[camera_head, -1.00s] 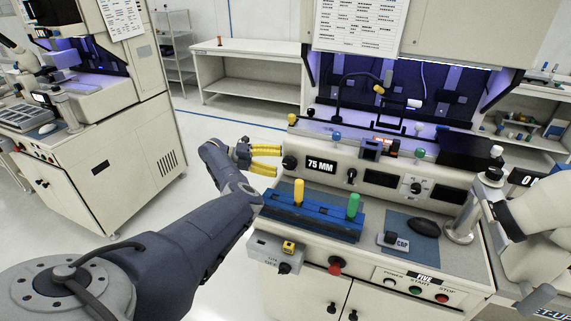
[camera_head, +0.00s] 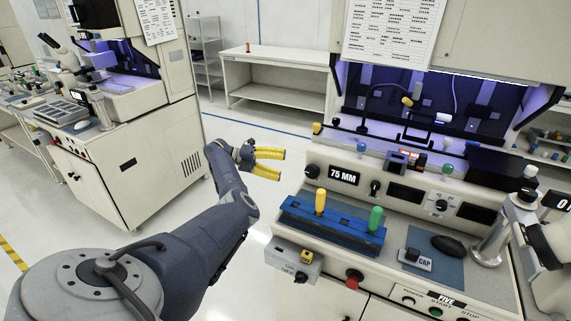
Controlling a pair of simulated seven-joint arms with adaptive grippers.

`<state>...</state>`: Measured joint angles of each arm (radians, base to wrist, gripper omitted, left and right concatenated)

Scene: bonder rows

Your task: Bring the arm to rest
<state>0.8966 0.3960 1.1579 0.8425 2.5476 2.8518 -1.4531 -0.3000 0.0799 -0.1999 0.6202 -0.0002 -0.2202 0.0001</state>
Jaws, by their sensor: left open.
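My left arm comes in from the lower left, dark blue-grey with a grey shoulder joint. My left gripper (camera_head: 268,163) has yellow fingers, one above the other, spread apart with nothing between them. It hangs over the aisle floor, just left of the bonder bench (camera_head: 308,205) and apart from it. My right gripper is not in view.
On the bench are a blue block (camera_head: 331,228) with a yellow handle (camera_head: 320,201) and a green handle (camera_head: 376,218), a grey switch box (camera_head: 293,259), a black mouse (camera_head: 448,246) and a panel marked 75 MM. Another machine (camera_head: 150,165) stands left. Open floor (camera_head: 225,145) lies between.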

